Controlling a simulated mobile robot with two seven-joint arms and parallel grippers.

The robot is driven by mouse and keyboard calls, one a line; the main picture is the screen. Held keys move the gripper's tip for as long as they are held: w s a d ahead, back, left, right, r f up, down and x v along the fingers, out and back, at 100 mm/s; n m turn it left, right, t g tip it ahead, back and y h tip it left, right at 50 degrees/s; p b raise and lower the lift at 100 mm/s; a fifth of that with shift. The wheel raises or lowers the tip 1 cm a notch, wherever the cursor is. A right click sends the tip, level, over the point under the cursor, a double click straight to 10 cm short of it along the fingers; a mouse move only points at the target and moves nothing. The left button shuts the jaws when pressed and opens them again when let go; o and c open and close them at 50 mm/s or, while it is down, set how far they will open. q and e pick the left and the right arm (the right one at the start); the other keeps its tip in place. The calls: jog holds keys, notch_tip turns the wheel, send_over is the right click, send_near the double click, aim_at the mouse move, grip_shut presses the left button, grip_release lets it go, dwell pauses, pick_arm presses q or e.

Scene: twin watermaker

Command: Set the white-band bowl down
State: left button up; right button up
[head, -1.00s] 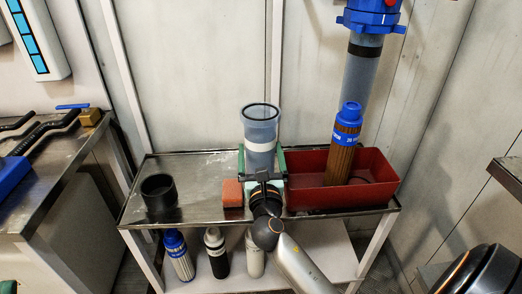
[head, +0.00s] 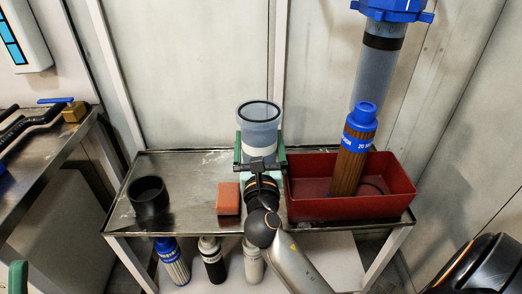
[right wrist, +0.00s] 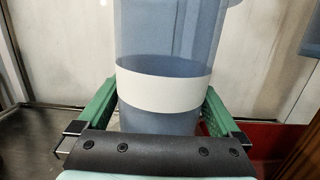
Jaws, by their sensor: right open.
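The white-band bowl (head: 259,119) is a clear blue-grey cylinder with an open dark rim and a white band. It stands upright on the metal table, between the orange block and the red bin; its base is hidden by my gripper. My right gripper (head: 261,150) is open, its green fingers on either side of the bowl. In the right wrist view the bowl (right wrist: 165,122) stands between the fingers of the gripper (right wrist: 158,102), with a visible gap at the right finger. At the lower left of the head view, a green piece looks like part of my left gripper (head: 18,277); its opening is out of sight.
The metal table (head: 190,175) also holds a black cup (head: 149,199), an orange block (head: 228,199) and a red bin (head: 310,205) with a brown, blue-capped cartridge (head: 350,165). Several cartridges stand on the lower shelf. A blue-capped housing (head: 380,75) hangs above the bin.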

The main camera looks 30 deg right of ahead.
pick_arm(q)
jog(key=shift+w+d+f, duration=0.1)
jog(key=shift+w+d, duration=0.2)
jog(key=shift+d, duration=0.05)
pick_arm(e)
jog(key=shift+w+d, duration=0.1)
jog(key=shift+w, duration=0.15)
jog(key=shift+r, duration=0.1)
jog(key=c, duration=1.4)
jog(key=shift+c, duration=0.2)
